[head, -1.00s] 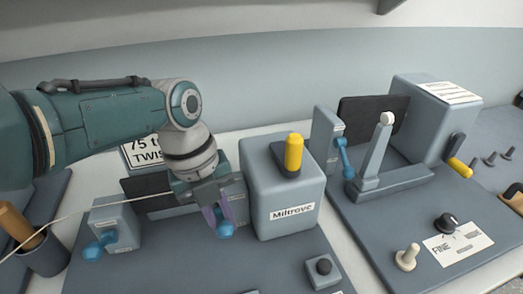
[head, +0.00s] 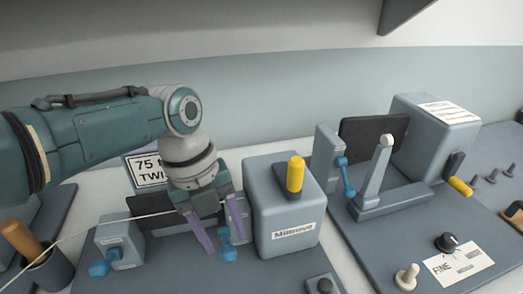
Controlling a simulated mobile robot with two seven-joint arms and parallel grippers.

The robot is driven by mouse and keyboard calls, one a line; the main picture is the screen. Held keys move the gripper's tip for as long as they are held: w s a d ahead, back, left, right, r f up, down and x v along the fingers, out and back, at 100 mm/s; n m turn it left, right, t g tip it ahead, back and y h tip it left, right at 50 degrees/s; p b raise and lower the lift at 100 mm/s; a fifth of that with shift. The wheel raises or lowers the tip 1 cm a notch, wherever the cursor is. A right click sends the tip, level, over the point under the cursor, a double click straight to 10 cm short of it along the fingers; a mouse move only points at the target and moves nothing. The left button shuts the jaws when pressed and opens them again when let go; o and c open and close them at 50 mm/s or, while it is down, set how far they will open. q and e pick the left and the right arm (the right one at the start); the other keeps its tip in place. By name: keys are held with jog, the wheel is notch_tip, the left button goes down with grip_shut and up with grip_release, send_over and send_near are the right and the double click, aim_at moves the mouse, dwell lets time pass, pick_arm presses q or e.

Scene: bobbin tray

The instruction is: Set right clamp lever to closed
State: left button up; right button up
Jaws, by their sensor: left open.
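The right blue clamp lever (head: 228,246) is on the left machine, beside the grey block labelled Miltrove. Its knob points down, and the gripper partly hides its mount. My left gripper (head: 226,247) is open with purple fingers spread, one on each side of this lever. I cannot tell whether either finger touches it. A second blue clamp lever (head: 104,264) sits on a grey block at the left end of the same machine, its knob tilted down-left. My right gripper is not in view.
The Miltrove block (head: 285,210) with a yellow handle (head: 295,175) stands close right of the gripper. A pale thread (head: 110,218) runs from lower left to the gripper area. Another machine with a blue lever (head: 345,177) is further right. A dark cup (head: 47,272) stands lower left.

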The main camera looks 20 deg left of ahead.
pick_arm(q)
jog(key=p+v, duration=0.1)
jog(key=v, duration=0.6)
